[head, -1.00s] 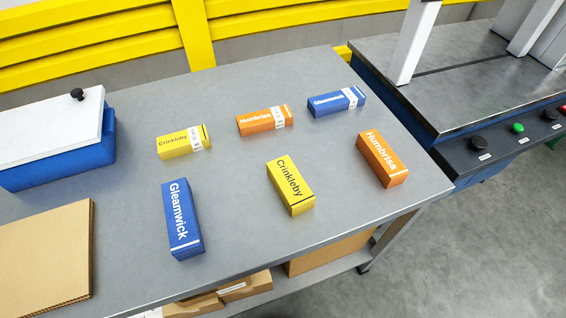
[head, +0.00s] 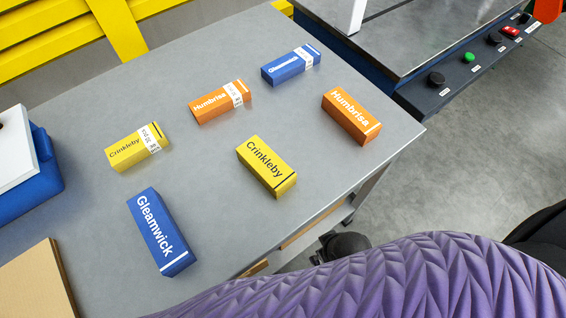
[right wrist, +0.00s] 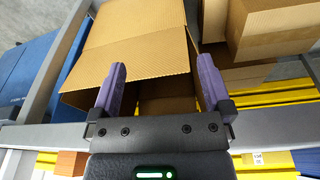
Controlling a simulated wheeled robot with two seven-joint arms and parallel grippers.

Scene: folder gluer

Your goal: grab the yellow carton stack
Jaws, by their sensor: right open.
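Two yellow Crinkleby blocks lie on the grey table in the head view. One (head: 138,147) is at the left of the back row and has a white label band around it. The other (head: 267,167) is in the front row, centre, with a dark stripe near its end and no label band in sight. My right gripper (right wrist: 161,68) is open in the right wrist view, with nothing between its fingers. It is in front of an open cardboard box (right wrist: 135,40). My right gripper does not show in the head view; my left gripper is in neither view.
On the table (head: 200,150) are blue Gleamwick blocks (head: 160,232) (head: 291,65) and orange Humbrisa blocks (head: 220,101) (head: 351,117). A blue box with a white lid (head: 15,150) stands at left. A machine with a button panel (head: 465,60) adjoins at upper right.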

